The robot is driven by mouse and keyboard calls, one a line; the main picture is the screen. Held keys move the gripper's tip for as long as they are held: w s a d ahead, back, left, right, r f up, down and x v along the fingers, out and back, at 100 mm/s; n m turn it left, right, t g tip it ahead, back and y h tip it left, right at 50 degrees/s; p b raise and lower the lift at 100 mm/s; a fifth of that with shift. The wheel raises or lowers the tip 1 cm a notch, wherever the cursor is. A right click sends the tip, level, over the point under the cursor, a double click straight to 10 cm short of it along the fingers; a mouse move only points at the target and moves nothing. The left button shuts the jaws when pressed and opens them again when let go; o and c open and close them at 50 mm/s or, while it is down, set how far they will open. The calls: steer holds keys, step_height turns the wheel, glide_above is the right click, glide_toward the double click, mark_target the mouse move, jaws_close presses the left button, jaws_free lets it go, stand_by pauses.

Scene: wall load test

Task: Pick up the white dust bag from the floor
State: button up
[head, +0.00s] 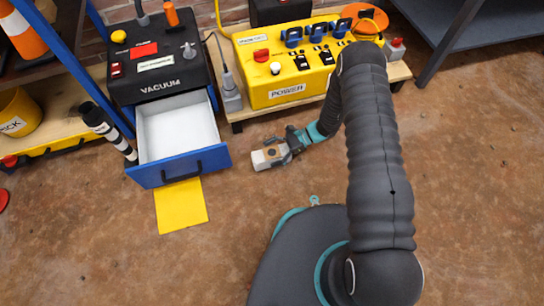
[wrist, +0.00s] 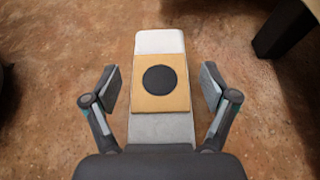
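The white dust bag (head: 262,160) lies on the brown floor, right of the open drawer in the head view. In the wrist view the dust bag (wrist: 160,42) is a long pale block with a tan plate and a black round spot on top. My gripper (head: 276,154) is at the bag. In the wrist view my gripper (wrist: 160,88) is open, with one finger on each side of the bag and a gap on both sides. The near end of the bag is hidden by the gripper's body.
The black vacuum unit (head: 158,65) has its blue-fronted drawer (head: 180,168) pulled out, white and empty inside. A yellow floor patch (head: 181,206) lies before it. The yellow power box (head: 285,75) stands behind on a wooden pallet (head: 240,115). Floor at right is clear.

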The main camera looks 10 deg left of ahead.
steer(key=c, duration=0.9)
